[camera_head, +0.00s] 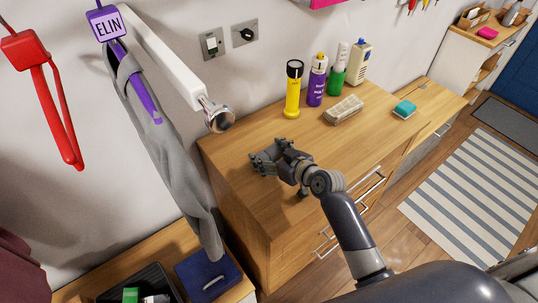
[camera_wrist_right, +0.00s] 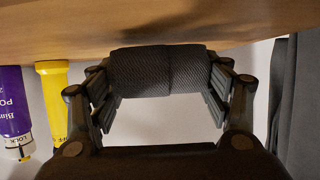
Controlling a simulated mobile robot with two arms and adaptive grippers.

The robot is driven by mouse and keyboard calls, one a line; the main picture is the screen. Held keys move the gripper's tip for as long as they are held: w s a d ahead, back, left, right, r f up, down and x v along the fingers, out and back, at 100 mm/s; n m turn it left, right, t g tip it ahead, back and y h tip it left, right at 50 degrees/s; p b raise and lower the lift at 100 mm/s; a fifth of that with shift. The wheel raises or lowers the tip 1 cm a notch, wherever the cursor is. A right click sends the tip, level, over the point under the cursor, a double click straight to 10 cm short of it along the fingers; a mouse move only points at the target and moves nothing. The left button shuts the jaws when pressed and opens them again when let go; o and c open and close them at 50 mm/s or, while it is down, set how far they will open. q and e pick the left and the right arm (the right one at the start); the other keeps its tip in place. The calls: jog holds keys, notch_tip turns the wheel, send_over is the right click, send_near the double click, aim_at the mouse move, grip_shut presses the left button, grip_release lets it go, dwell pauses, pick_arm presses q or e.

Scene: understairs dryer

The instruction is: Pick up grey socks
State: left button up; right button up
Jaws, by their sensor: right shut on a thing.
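The grey socks (camera_wrist_right: 160,70) are a dark grey, ribbed folded bundle between the fingers of my right gripper in the wrist view. My right gripper (camera_wrist_right: 160,90) is shut on them, with a finger at each end of the bundle. In the head view my right gripper (camera_head: 266,160) is over the left part of the wooden dresser top (camera_head: 290,205). The socks are hard to tell from the dark fingers there. I cannot tell whether they touch the top. My left gripper is not in view.
A yellow flashlight (camera_head: 293,90), purple bottle (camera_head: 317,82), green bottle (camera_head: 336,78) and pale container (camera_head: 359,63) stand along the wall. A brush (camera_head: 343,110) and teal sponge (camera_head: 404,109) lie nearby. A grey garment (camera_head: 175,150) hangs left. The dresser's front area is clear.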

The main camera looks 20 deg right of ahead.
notch_tip(320, 180, up, 2)
jog(key=shift+r, duration=0.25)
jog(key=s+b, duration=0.1)
jog(key=s, duration=0.3)
jog(key=s+d+r+b, duration=0.1)
jog(key=s, duration=0.4)
jog(key=s+d+b, duration=0.1)
jog(key=s, duration=0.4)
jog(key=shift+d+r, duration=0.2)
jog(key=shift+r, duration=0.05)
jog(key=shift+s+d+r, duration=0.15)
jog(key=shift+s+r, duration=0.05)
jog(key=shift+s, duration=0.75)
